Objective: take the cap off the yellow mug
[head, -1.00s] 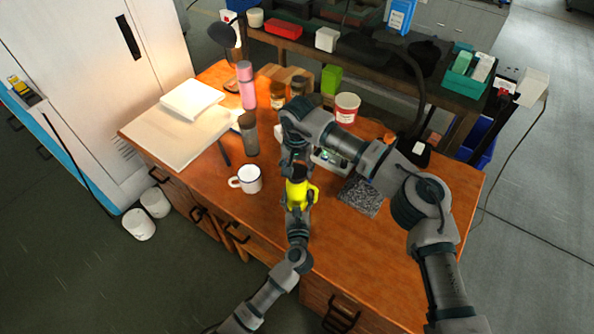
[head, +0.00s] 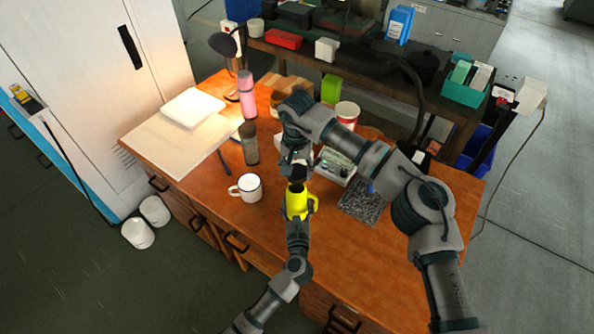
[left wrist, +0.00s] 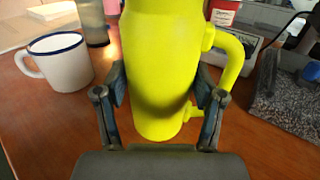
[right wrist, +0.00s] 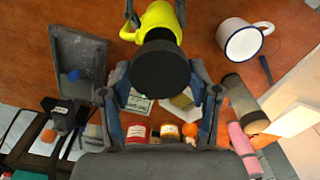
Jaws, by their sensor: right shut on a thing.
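The yellow mug (head: 297,203) stands upright near the table's front edge, its handle to the right and its dark open top showing. My left gripper (left wrist: 160,98) has a finger on each side of the mug body and is shut on it; it also shows in the head view (head: 297,218). My right gripper (head: 297,163) is above the mug, shut on the black cap (right wrist: 160,77). The cap is a dark round disc, held apart from the mug rim, with the mug (right wrist: 158,20) behind it in the right wrist view.
A white mug with a blue rim (head: 249,187) stands left of the yellow mug. A grey tray (head: 362,203) lies to the right. A dark bottle (head: 249,143), a pink bottle (head: 246,95) and a red-and-white tub (head: 347,113) stand farther back.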

